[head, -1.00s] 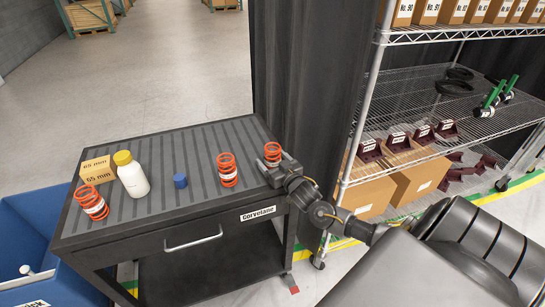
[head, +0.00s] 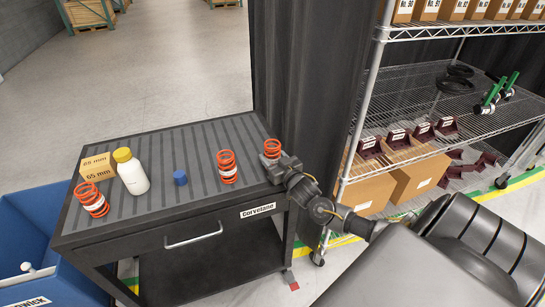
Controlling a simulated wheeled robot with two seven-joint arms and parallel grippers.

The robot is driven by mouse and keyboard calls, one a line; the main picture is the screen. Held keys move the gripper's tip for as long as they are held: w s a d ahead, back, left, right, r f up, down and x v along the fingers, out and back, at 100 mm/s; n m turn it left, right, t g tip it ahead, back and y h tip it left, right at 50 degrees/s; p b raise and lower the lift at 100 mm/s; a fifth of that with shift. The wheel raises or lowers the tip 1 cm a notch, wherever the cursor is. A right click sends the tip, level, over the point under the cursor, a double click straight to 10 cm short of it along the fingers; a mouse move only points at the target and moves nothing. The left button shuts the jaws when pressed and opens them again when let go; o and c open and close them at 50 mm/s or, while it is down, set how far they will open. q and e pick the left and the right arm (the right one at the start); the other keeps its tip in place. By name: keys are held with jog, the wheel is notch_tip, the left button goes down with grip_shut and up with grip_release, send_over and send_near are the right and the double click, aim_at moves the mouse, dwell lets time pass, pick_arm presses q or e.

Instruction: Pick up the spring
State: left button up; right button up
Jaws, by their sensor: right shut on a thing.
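Three orange-red coil springs with white labels stand or lie on the dark ribbed cart top. One spring (head: 272,147) is at the right end, and my right gripper (head: 272,161) is shut on it; the fingers hide its lower part. Another spring (head: 227,165) stands upright just left of the gripper, apart from it. A third spring (head: 92,200) is at the left front edge and looks tilted. I cannot tell whether the gripped spring still touches the cart. My left gripper is not in view.
On the cart (head: 150,225) are a white bottle with a yellow cap (head: 132,174), a cardboard box (head: 97,167) and a small blue cylinder (head: 180,177). A blue bin (head: 25,240) stands at left. A wire shelf (head: 440,90) and dark curtain (head: 315,80) are right of the cart.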

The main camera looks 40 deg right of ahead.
aim_at(278, 153)
jog(key=shift+r, duration=0.55)
notch_tip(278, 153, up, 2)
jog(key=shift+s+d+r+b, duration=0.15)
jog(key=shift+r+b, duration=0.1)
jog(key=shift+b, duration=0.35)
jog(key=s+d+r+b, duration=0.1)
jog(key=s+d+r, duration=0.6)
jog(key=s+r, duration=0.2)
jog(key=shift+s+d+r, duration=0.3)
jog(key=shift+s+d, duration=0.05)
jog(key=shift+s, duration=0.75)
